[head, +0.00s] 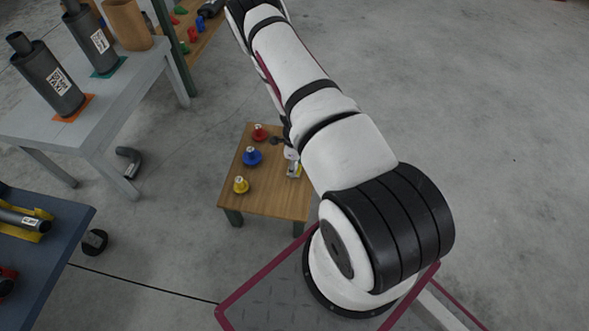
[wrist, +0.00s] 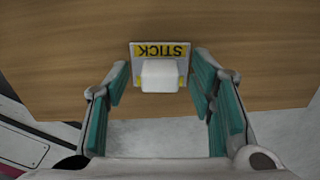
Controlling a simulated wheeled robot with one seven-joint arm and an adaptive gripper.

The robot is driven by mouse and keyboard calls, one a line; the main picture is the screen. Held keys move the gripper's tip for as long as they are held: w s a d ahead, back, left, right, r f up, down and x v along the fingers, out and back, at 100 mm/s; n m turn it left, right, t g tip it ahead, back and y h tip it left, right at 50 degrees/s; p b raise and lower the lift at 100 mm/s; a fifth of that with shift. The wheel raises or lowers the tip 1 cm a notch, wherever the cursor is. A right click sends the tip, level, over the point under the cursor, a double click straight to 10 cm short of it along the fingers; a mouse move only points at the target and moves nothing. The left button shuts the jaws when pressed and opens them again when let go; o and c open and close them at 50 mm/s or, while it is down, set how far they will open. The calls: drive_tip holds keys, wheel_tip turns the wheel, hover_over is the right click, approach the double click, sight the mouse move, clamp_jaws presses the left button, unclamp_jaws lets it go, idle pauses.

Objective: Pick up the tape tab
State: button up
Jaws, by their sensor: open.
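The tape tab (wrist: 160,52) is a small flat plate with a yellow band reading "STICK", upside down in the wrist view, and a white block on its near side. It lies on the small wooden table (wrist: 60,50), and in the head view the tab (head: 294,170) is near the table's right edge, partly hidden by my arm. My gripper (wrist: 160,84) is open, with one teal-padded finger to each side of the tab. The fingers look apart from it; their height above the table is hard to tell.
Red (head: 260,132), blue (head: 252,156) and yellow (head: 240,185) knob-like pieces stand on the wooden table, left of the tab. A grey bench (head: 140,85) with mufflers is at upper left, a blue table (head: 70,225) at lower left. The floor at right is clear.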

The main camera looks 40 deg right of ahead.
sight(296, 166)
drive_tip(key=c, duration=0.8)
drive_tip(key=shift+c, duration=0.2)
drive_tip(key=shift+r+p, duration=0.85)
drive_tip(key=shift+r, duration=0.8)
drive_tip(key=shift+s+r, duration=0.2)
drive_tip(key=shift+r, duration=0.05)
drive_tip(key=shift+s+f, duration=0.15)
drive_tip(key=shift+s, duration=0.2)
drive_tip(key=shift+s+a+b, duration=0.35)
drive_tip(key=shift+s, duration=0.5)
drive_tip(key=shift+s+a+b, duration=0.15)
drive_tip(key=shift+s+b, duration=0.1)
drive_tip(key=shift+b, duration=0.4)
drive_tip(key=s+b, duration=0.2)
drive_tip(key=shift+a+b, duration=0.2)
drive_tip(key=shift+b, duration=0.1)
drive_tip(key=s+a+r, duration=0.1)
drive_tip(key=s+a, duration=0.1)
drive_tip(key=s, duration=0.8)
drive_tip(key=shift+a+r, duration=0.3)
drive_tip(key=shift+a, duration=0.05)
